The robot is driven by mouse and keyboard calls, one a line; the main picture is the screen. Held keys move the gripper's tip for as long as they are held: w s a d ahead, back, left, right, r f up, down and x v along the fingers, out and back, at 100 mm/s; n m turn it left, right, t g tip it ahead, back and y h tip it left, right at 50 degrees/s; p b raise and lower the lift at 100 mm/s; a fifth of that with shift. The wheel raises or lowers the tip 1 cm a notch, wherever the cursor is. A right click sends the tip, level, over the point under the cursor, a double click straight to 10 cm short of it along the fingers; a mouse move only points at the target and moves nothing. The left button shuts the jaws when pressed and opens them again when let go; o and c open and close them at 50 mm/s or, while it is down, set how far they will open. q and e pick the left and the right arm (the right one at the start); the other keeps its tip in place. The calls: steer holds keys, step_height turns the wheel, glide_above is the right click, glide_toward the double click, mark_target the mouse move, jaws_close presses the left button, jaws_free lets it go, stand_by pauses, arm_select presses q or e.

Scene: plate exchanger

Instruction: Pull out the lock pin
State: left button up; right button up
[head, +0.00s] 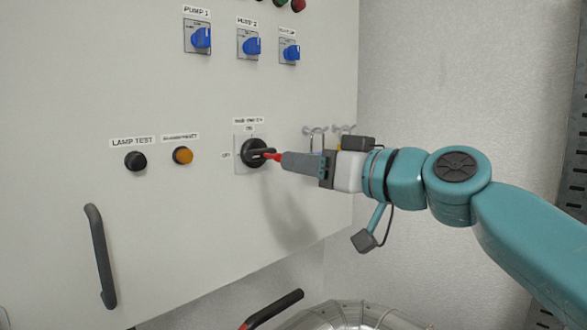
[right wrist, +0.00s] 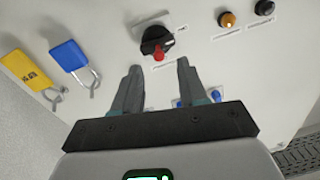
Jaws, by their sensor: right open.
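The red lock pin (head: 270,156) sits at the black rotary main switch (head: 254,151) on the cabinet front. In the right wrist view the red pin (right wrist: 159,56) shows at the lower edge of the black switch (right wrist: 154,38). My right gripper (head: 283,160) comes in from the right, its fingertips close in front of the pin. In the right wrist view my right gripper (right wrist: 159,67) is open, with the pin just beyond and between the two fingertips. I cannot tell whether either finger touches it. My left gripper is not in view.
A yellow padlock (right wrist: 26,71) and a blue padlock (right wrist: 72,57) hang beside the switch. A black button (head: 136,161), an orange button (head: 182,155), blue knobs (head: 201,38) and a door handle (head: 101,256) are on the cabinet. Open air lies below the gripper, above the pipework.

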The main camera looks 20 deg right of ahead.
steer(key=b+v, duration=0.1)
steer(key=v, duration=0.3)
steer(key=shift+d, duration=0.1)
steer(key=shift+s+d, duration=0.1)
steer(key=shift+s, duration=0.1)
steer(key=shift+w, duration=0.15)
